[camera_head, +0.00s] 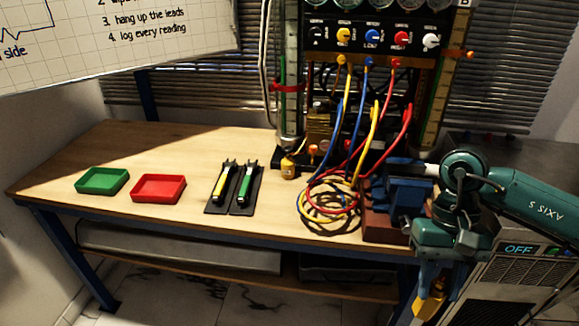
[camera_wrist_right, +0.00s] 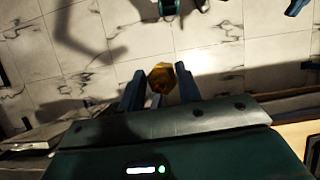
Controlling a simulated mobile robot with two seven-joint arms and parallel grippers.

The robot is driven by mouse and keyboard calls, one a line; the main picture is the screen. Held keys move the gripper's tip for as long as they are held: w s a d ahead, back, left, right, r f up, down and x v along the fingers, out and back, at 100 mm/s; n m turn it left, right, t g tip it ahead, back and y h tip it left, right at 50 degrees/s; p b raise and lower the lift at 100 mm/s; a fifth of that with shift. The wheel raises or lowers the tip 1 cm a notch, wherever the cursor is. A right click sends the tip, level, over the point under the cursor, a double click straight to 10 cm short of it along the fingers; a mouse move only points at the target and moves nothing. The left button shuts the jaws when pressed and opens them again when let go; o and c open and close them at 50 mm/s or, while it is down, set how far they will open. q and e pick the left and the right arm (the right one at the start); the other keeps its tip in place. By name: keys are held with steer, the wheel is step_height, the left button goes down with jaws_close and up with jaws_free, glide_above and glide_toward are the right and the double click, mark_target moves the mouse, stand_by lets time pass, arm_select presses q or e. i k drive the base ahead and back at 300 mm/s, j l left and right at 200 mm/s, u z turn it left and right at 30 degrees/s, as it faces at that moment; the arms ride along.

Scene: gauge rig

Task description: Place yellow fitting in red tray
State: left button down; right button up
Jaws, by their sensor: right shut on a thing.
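My right gripper (camera_head: 431,288) hangs pointing down past the right end of the bench, in front of the grey unit. It is shut on a yellow fitting (camera_head: 429,306), whose lower part shows below the fingers. In the right wrist view the fitting (camera_wrist_right: 161,78) sits between the two blue fingers, with the floor beyond. The red tray (camera_head: 158,189) lies on the left part of the bench and looks empty. It is far to the left of my right gripper. My left gripper is not in view.
A green tray (camera_head: 102,181) lies left of the red one. Two pen-like tools (camera_head: 232,187) lie on dark mats. Coiled leads (camera_head: 330,199) and a blue vise (camera_head: 402,196) lie between the trays and my right arm. The gauge rig (camera_head: 365,85) stands behind.

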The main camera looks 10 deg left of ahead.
mark_target(160, 191)
steer(key=i+j+u, duration=0.2)
steer(key=j+u, duration=0.25)
steer(key=i+j+u, duration=0.15)
steer(key=u, duration=0.3)
steer(key=i+j, duration=0.2)
steer(key=i, duration=0.15)
steer(key=i+j+u, duration=0.15)
steer(key=i, duration=0.2)
steer(key=i+j, duration=0.2)
steer(key=i, duration=0.2)
